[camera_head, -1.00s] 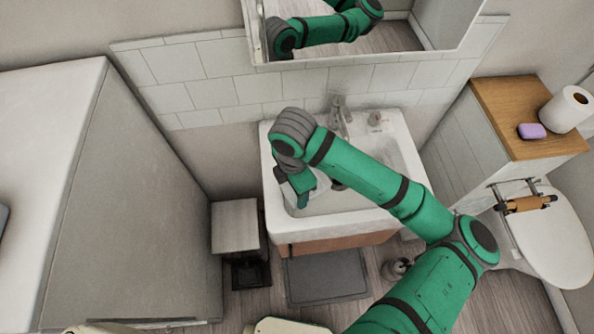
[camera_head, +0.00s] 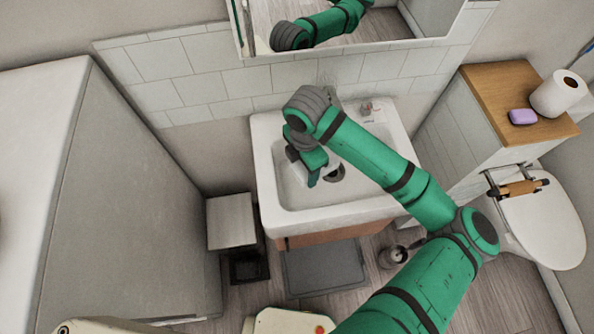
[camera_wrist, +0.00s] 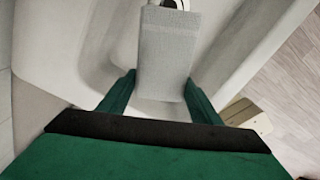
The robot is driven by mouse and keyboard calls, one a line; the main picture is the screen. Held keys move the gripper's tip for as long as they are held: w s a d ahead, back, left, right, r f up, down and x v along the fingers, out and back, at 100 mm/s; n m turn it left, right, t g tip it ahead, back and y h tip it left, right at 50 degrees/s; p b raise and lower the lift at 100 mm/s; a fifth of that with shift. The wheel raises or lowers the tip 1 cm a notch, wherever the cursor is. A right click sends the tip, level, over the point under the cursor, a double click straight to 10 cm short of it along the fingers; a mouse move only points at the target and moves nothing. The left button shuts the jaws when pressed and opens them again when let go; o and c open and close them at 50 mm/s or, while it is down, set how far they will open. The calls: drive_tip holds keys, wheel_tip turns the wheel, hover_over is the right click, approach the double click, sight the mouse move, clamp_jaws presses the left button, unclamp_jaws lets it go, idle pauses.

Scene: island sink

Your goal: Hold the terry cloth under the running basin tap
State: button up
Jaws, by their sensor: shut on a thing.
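The terry cloth (camera_wrist: 165,50) is a light grey, flat rectangle in the wrist view. It sits between the two green fingers of my gripper (camera_wrist: 160,80), which is shut on it. In the head view my gripper (camera_head: 318,172) is over the white basin (camera_head: 290,198), and the cloth is mostly hidden there. The tap at the basin's back edge is mostly hidden behind my wrist. A round chrome part (camera_wrist: 174,4) shows at the top of the wrist view, beyond the cloth; I cannot tell if it is the tap or drain. I cannot make out any water.
A mirror (camera_head: 400,25) hangs above the tiled wall behind the basin. A wooden-topped cabinet (camera_head: 500,90) with a purple soap (camera_head: 522,117) and paper roll (camera_head: 558,94) stands at right, by the toilet (camera_head: 545,230). A tall grey cabinet (camera_head: 120,200) stands at left.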

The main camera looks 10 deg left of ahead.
drive_tip(key=shift+w+d+f, duration=0.3)
drive_tip(key=shift+w+d, duration=0.65)
drive_tip(key=shift+w, duration=0.1)
drive_tip(key=shift+w+d+f, duration=0.25)
drive_tip(key=shift+w+d, duration=0.65)
drive_tip(key=shift+w, duration=0.2)
drive_tip(key=shift+w+d+f, duration=0.3)
drive_tip(key=shift+w+d, duration=0.65)
drive_tip(key=shift+w, duration=0.1)
drive_tip(key=s, duration=0.8)
drive_tip(key=shift+a, duration=0.1)
drive_tip(key=s+r, duration=0.4)
drive_tip(key=s, duration=0.1)
idle(0.7)
idle(0.7)
